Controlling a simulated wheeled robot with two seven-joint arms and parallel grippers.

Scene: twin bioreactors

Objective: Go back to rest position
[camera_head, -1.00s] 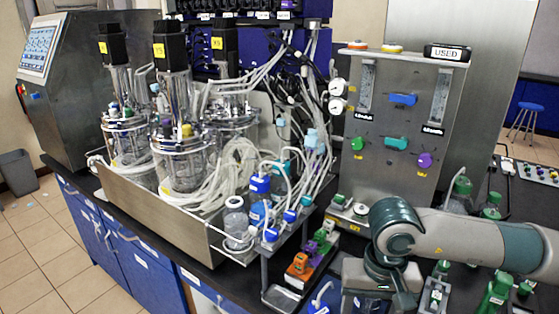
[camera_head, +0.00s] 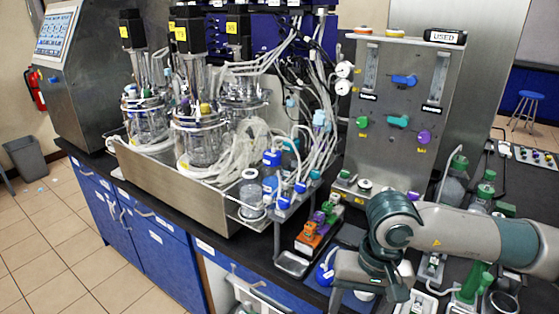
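My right arm (camera_head: 460,234) comes in from the right edge and bends downward over the front right of the black bench (camera_head: 205,212). Its lower link (camera_head: 362,270) hangs near the bench's front edge. My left arm and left gripper are not in view. The twin bioreactors, glass vessels with black motor heads (camera_head: 187,36), stand in a steel tray (camera_head: 170,186) left of my arm.
A steel gas panel (camera_head: 398,105) stands behind my arm. Green-capped bottles (camera_head: 485,192) are around it on the right. An orange block (camera_head: 308,241) and a small steel tray (camera_head: 292,264) lie at the bench's front edge.

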